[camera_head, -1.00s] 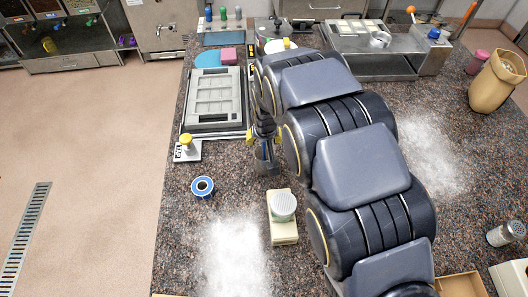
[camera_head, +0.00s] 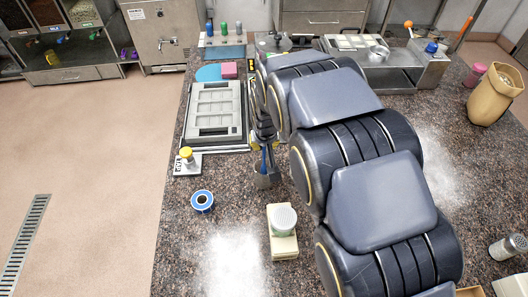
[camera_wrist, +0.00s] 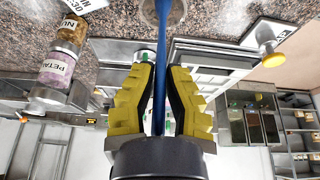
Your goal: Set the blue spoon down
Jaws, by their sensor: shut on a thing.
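The blue spoon shows in the wrist view as a long blue handle (camera_wrist: 160,75) running up the middle between the yellow finger pads. My gripper (camera_wrist: 160,78) is shut on this handle. At the top edge of the wrist view the handle meets a round grey shape, cut off by the frame, so I cannot tell if it is the spoon's bowl. In the head view a short blue length of the spoon (camera_head: 263,160) shows at a small grey container (camera_head: 268,180); I cannot tell whether it is inside. My arm hides much of the gripper there.
A grey mould tray (camera_head: 214,140) lies left of my gripper, with a yellow-knobbed stand (camera_head: 187,161) below it. White powder (camera_head: 234,262) covers the front counter. Labelled jars (camera_wrist: 57,68) show in the wrist view.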

